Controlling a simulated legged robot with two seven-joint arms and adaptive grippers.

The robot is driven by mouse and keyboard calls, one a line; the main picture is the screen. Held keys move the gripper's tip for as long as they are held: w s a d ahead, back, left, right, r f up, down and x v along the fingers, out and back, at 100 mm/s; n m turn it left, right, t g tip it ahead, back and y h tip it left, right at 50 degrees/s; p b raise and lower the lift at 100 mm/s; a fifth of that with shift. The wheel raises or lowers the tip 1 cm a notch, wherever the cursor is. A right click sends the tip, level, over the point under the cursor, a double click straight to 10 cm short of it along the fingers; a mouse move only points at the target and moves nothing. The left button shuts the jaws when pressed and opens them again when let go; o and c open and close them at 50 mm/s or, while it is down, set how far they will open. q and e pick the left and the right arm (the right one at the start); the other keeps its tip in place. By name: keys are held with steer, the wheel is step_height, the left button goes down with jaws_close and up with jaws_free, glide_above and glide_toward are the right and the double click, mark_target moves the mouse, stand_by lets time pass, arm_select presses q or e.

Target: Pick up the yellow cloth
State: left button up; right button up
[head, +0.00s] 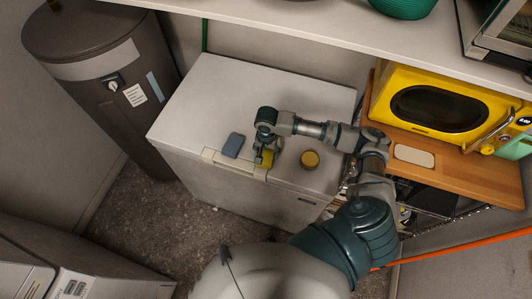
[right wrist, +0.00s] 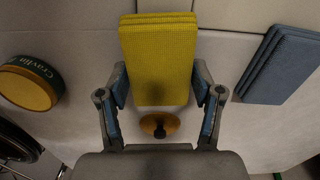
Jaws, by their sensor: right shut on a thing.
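The yellow cloth (head: 267,159), folded in layers, is at the front edge of the white chest-like appliance top. In the right wrist view the yellow cloth (right wrist: 158,55) lies between my two fingers. My right gripper (head: 261,157) points down at it, with one finger on each side (right wrist: 160,88), shut on the cloth. The cloth appears to be still at the top's surface; any gap under it cannot be made out. My left gripper is not in view.
A blue-grey folded cloth (head: 233,145) lies left of the gripper. A round yellow-lidded container (head: 309,160) stands to the right. A yellow microwave (head: 432,104) sits on a wooden shelf at right. A white shelf (head: 300,25) overhangs the back. The back of the white top (head: 230,85) is clear.

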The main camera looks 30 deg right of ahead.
step_height(320, 180, up, 2)
steer(key=shift+d+r, duration=0.15)
steer(key=shift+r, duration=0.05)
steer(key=shift+s+a+r, duration=0.15)
steer(key=shift+s+a, duration=0.25)
steer(key=shift+a, duration=0.05)
steer(key=s+a+r, duration=0.1)
steer(key=s+a, duration=0.9)
steer(key=a, duration=0.1)
steer(key=shift+r, duration=0.2)
steer(key=shift+d, duration=0.1)
